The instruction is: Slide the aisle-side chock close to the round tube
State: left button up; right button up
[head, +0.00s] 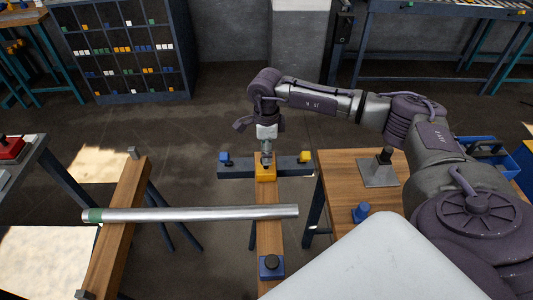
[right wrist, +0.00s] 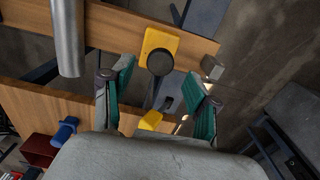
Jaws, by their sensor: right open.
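The round tube (head: 200,214) is a long silver bar with a green band at its left end. It lies across two wooden beams, and its end shows in the right wrist view (right wrist: 67,38). A yellow chock (head: 265,174) with a dark knob sits on the right beam (head: 269,228), beyond the tube and apart from it. A blue chock (head: 271,268) sits on the same beam on the near side. My right gripper (head: 266,154) is open above the yellow chock. In the right wrist view the chock (right wrist: 158,42) lies ahead, between the spread green fingers. My left gripper is out of view.
A dark floor bar (head: 240,173) with blue and yellow ends passes under the right beam's far end. A grey end block (right wrist: 212,67) stands beside the yellow chock. A wooden table (head: 345,180) with a grey fixture (head: 379,173) is at right.

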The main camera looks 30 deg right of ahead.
aim_at(266, 168)
jog(key=shift+f, duration=1.35)
